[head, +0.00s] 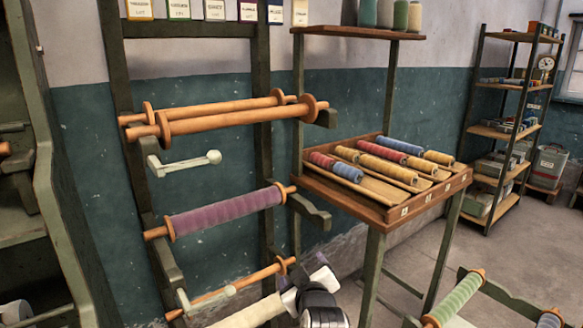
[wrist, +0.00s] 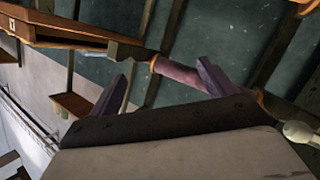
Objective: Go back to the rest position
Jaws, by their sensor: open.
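My gripper (head: 312,286) is low at the bottom middle of the head view, in front of the wooden rack and left of the tray table's legs. In the wrist view my gripper (wrist: 165,86) shows two purple-grey fingers spread wide apart with nothing held between them. A purple wound roller (head: 226,212) rests on the rack above and left of my gripper in the head view. The purple roller (wrist: 182,76) also shows beyond the gap between the fingers in the wrist view, apart from them.
Bare wooden rollers (head: 215,115) lie higher on the rack, another (head: 225,290) lower, near my arm. A slotted wooden tray (head: 420,190) holds several coloured spools. A green roller (head: 457,298) lies at lower right. Shelving (head: 508,130) stands far right; floor (head: 500,250) before it is clear.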

